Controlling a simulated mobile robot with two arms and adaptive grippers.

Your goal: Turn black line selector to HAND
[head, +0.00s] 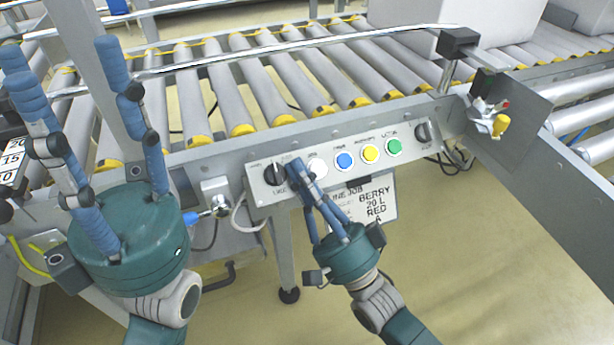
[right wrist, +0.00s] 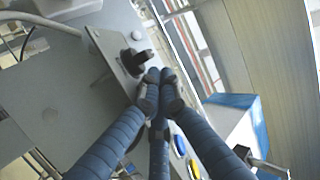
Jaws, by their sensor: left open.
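The black line selector (head: 275,174) is the dark round knob at the left end of the grey control panel. The lettering around it is too small to read surely, and I cannot tell which position it points to. It also shows in the right wrist view (right wrist: 136,61). My right gripper (head: 298,170) is just right of the knob, in front of the panel. Its blue fingertips (right wrist: 160,78) are drawn together with nothing seen between them, beside the knob; contact is unclear. My left gripper (head: 65,65) is open and empty at the left, fingers pointing up.
White, blue, yellow and green buttons (head: 394,147) line the panel, with another black selector (head: 423,132) at its right end. A label card (head: 384,202) hangs below. A roller conveyor (head: 290,80) with a guide rail runs behind. A grey plate with a tap-like fitting (head: 501,124) stands right.

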